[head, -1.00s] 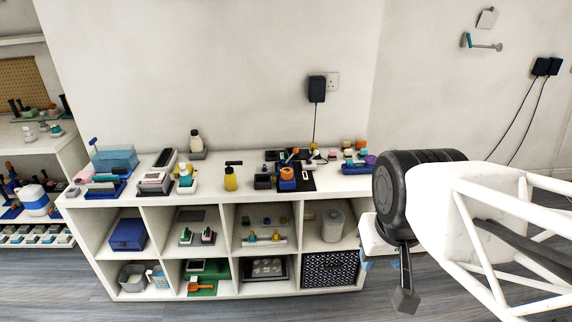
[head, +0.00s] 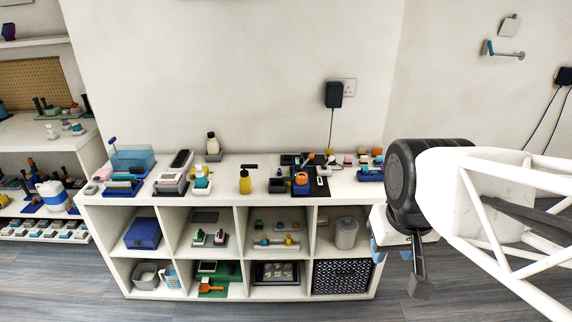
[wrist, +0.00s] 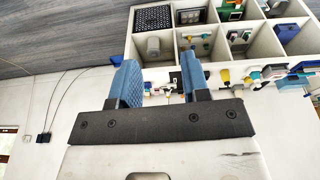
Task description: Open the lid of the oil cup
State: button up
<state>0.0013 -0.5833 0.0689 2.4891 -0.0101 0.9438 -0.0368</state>
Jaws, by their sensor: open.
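I cannot tell which small item is the oil cup or see its lid. Many small items stand on top of the white shelf unit (head: 225,205), among them a yellow bottle with a dark top (head: 245,182), a white-and-teal bottle (head: 201,181) and an orange-and-blue item (head: 301,182). My gripper (head: 390,250) is at the right end of the unit, below its top and apart from these items. In the wrist view its two blue fingers (wrist: 160,78) are spread with nothing between them, and the shelf unit appears upside down beyond them.
The unit's compartments hold a blue box (head: 143,233), a grey canister (head: 346,233) and a black patterned basket (head: 341,277). A black plug and cable (head: 333,95) hang on the wall behind. Another shelf (head: 40,160) stands at the left. The grey floor (head: 70,285) in front is clear.

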jog(key=w+a+r+n, duration=0.1)
jog(key=w+r+n, duration=0.1)
jog(key=w, duration=0.7)
jog(key=w+a+r+n, duration=0.1)
jog(key=w+r+n, duration=0.15)
jog(key=w, duration=0.75)
jog(key=n+g, duration=0.3)
jog(key=n, duration=1)
send_over(284, 177)
notch_tip(284, 177, down, 27)
jog(key=shift+s+f, duration=0.15)
jog(key=shift+f, duration=0.25)
jog(key=shift+f, duration=0.15)
jog(key=shift+f, duration=3.8)
